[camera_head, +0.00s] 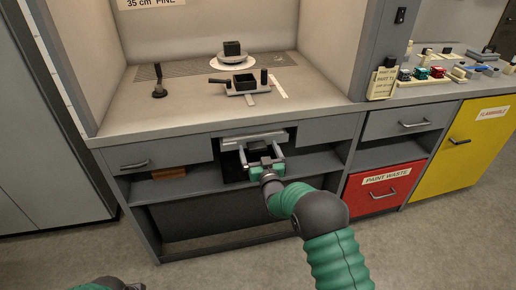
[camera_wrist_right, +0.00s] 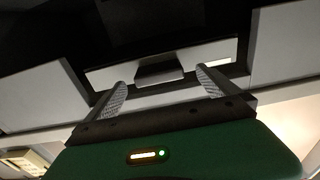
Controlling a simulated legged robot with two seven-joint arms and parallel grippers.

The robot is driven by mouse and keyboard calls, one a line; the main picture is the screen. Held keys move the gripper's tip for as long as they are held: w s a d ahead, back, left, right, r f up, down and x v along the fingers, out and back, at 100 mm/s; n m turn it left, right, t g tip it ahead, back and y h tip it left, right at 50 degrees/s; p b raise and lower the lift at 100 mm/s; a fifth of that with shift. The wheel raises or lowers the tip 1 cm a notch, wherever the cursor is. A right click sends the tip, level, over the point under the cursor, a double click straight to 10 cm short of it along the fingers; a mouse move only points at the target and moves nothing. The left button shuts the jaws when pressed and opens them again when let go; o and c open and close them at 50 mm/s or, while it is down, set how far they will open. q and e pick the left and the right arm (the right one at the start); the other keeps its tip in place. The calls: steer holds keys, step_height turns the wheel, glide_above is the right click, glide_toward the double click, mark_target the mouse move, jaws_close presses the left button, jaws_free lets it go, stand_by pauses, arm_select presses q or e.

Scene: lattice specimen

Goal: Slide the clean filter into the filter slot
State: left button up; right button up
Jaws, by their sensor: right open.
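The filter slot (camera_head: 232,130) is a dark opening in the grey cabinet front, below the worktop between two drawers. A pale grey bar (camera_head: 254,141), which looks like the front of the filter, lies across this opening. In the right wrist view the bar (camera_wrist_right: 105,74) has a dark grey tab (camera_wrist_right: 160,72) at its middle. How deep the filter sits is hidden. My right gripper (camera_head: 262,152) is in front of the bar, open and empty. In the wrist view its fingers (camera_wrist_right: 160,88) stand apart, one on each side of the tab. My left gripper is not in view.
An orange-brown block (camera_head: 168,172) lies on the open shelf at left. A red paint waste drawer (camera_head: 384,191) and a yellow cabinet (camera_head: 470,145) stand at right. The worktop above holds a black tray-like fixture (camera_head: 242,87) and a dark block on a white disc (camera_head: 232,62).

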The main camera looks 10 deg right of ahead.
steer(key=s+p, duration=0.1)
steer(key=s, duration=0.3)
steer(key=shift+s, duration=0.15)
steer(key=s+f+p, duration=0.1)
steer(key=s+p, duration=0.1)
steer(key=s, duration=1.4)
steer(key=shift+s+d, duration=0.3)
steer(key=shift+d, duration=0.05)
steer(key=shift+d, duration=0.1)
stand_by(0.7)
